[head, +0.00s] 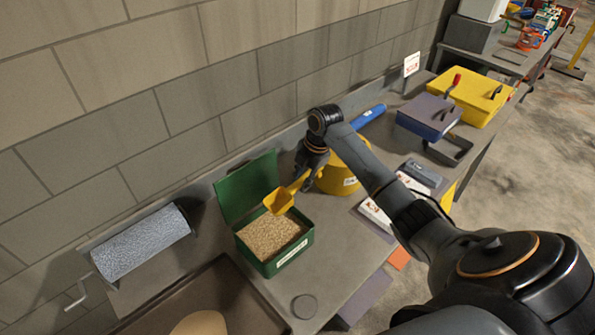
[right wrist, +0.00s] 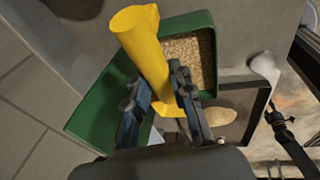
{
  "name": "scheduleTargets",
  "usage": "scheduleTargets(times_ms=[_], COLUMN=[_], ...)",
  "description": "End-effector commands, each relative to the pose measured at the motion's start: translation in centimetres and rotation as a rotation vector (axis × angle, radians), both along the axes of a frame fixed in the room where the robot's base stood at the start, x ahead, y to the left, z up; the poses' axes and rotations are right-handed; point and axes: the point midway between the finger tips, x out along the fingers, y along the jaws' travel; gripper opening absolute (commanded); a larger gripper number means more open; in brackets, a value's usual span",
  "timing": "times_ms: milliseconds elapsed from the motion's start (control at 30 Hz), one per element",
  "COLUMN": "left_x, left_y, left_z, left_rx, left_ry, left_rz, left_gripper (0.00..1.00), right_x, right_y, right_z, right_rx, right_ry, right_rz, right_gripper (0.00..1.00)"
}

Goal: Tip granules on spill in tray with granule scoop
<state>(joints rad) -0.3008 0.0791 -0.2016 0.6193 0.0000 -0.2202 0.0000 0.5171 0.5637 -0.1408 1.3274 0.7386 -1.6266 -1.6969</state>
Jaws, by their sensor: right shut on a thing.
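My right gripper (head: 305,178) is shut on the yellow granule scoop (head: 278,202), which it holds above the green box (head: 291,260). The box's lid stands open toward the wall, and tan granules (head: 270,237) fill the box. In the right wrist view, the scoop (right wrist: 145,50) shows beside the fingers (right wrist: 178,88), with the granules (right wrist: 188,58) behind it. Whether the scoop holds granules I cannot tell. The dark tray (head: 235,290) with a tan spill (head: 200,324) lies at the bottom of the head view. A dark jointed part (right wrist: 279,118) in the right wrist view looks like my left gripper; its jaws are unclear.
A yellow tub (head: 343,172) stands behind my right arm. A round grey disc (head: 304,306) lies near the tray. Blue and yellow bins (head: 470,97) stand farther right along the bench.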

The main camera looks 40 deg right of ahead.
Motion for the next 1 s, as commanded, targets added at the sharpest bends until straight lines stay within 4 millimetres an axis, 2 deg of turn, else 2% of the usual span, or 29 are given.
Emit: scheduleTargets(times_ms=[300,633,1000], left_x=[0.0,0.1,0.1], left_y=[0.0,0.0,0.0], left_z=[-0.1,-1.4,-1.5], left_rx=[0.000,0.000,0.000], left_ry=[0.000,-0.001,-0.002], left_rz=[0.001,0.001,0.002], left_gripper=[0.40,0.40,0.40], right_x=[-0.1,-0.1,-0.1], right_y=[2.7,2.3,2.3], right_z=[-2.4,-5.8,-6.5], right_rx=[-0.307,-0.297,-0.294], right_ry=[-0.023,-0.020,-0.020], right_rz=[0.008,0.004,0.004], right_gripper=[0.00,0.00,0.00])
